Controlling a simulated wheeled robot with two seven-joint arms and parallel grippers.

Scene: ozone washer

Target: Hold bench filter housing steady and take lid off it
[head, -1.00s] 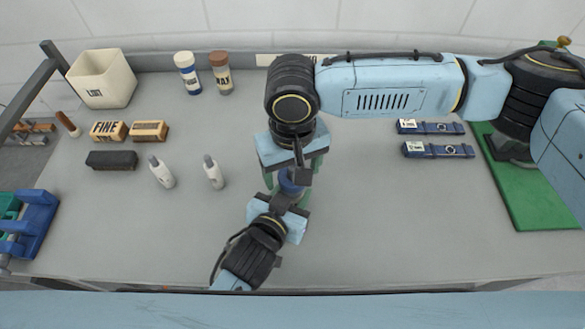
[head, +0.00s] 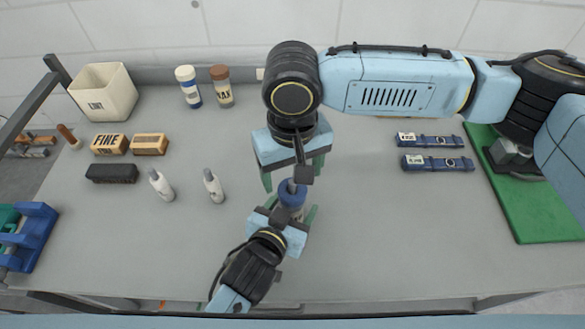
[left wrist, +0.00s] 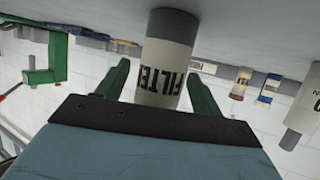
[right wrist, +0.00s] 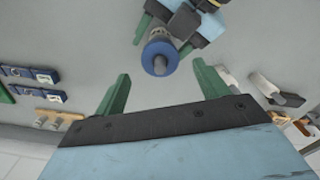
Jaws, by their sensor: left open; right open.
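The filter housing (left wrist: 165,65) is a pale cylinder with dark FILTER lettering, upright on the bench in the middle. Its round blue lid (head: 291,190) is on top; it also shows in the right wrist view (right wrist: 160,57). My left gripper (head: 291,208) is open at the near side of the housing. In the left wrist view its green fingers (left wrist: 160,85) stand either side of the housing with gaps. My right gripper (head: 295,172) is open and empty, above and behind the lid. In the right wrist view the lid lies beyond its fingers (right wrist: 162,88), apart from them.
Two dark blue cases (head: 438,163) and a green mat (head: 530,205) lie at the right. The bench front is clear.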

